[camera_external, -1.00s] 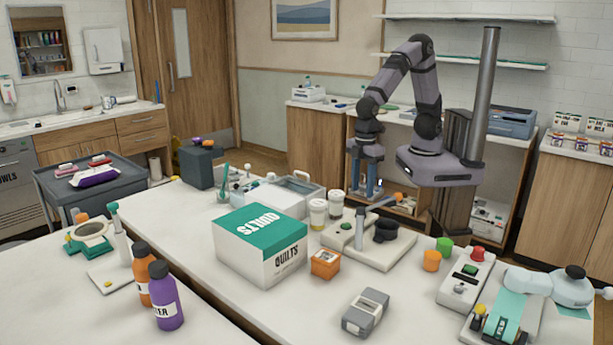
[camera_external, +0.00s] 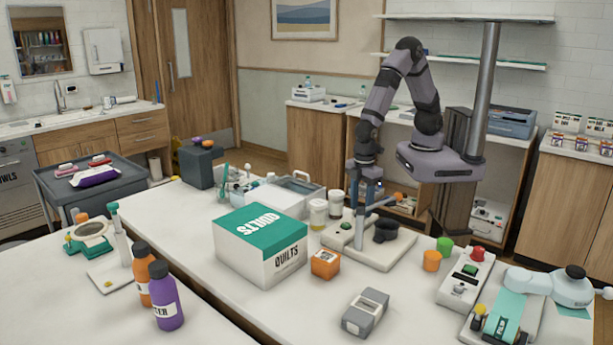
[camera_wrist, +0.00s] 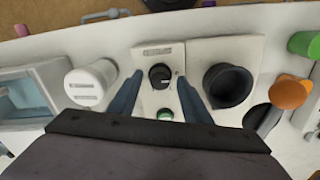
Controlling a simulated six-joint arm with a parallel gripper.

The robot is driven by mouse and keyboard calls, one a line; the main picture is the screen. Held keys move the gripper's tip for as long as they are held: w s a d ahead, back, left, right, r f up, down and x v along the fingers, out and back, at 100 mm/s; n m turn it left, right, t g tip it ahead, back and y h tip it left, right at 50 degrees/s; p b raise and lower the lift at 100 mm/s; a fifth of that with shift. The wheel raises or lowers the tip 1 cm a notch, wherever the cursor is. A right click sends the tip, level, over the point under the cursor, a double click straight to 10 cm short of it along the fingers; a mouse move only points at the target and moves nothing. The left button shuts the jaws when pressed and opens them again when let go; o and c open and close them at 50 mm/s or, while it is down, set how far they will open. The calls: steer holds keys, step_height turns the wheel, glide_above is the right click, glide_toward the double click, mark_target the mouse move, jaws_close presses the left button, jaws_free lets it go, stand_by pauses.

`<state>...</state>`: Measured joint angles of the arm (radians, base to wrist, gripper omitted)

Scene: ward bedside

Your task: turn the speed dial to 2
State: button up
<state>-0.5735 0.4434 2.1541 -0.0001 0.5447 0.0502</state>
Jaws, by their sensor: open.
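The speed dial (camera_wrist: 160,75) is a small round black knob on a pale panel (camera_wrist: 154,52), centred in the wrist view. A pale line shows on the knob, but I cannot read its setting. A green button (camera_wrist: 165,114) sits below it. My gripper (camera_wrist: 160,77) is open, its two blue fingers on either side of the dial with gaps showing. I cannot tell the height of the fingertips above the panel. In the external view my gripper (camera_external: 366,205) points down over the white device (camera_external: 385,252), where the dial is not clear.
A black cup (camera_wrist: 227,85) stands right of the dial, and a white-lidded jar (camera_wrist: 90,84) stands left. A quilts box (camera_external: 262,245) and an orange box (camera_external: 325,263) are close by.

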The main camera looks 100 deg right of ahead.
steer(key=c, duration=1)
steer(key=shift+c, duration=0.2)
steer(key=shift+m, duration=0.4)
steer(key=m, duration=0.4)
steer(key=shift+w+p, duration=0.1)
steer(key=shift+p, duration=0.2)
steer(key=m, duration=0.5)
steer(key=shift+m, duration=0.4)
steer(key=m, duration=0.6)
steer(key=shift+r+p, duration=0.1)
steer(key=shift+p, duration=0.3)
steer(key=m, duration=0.7)
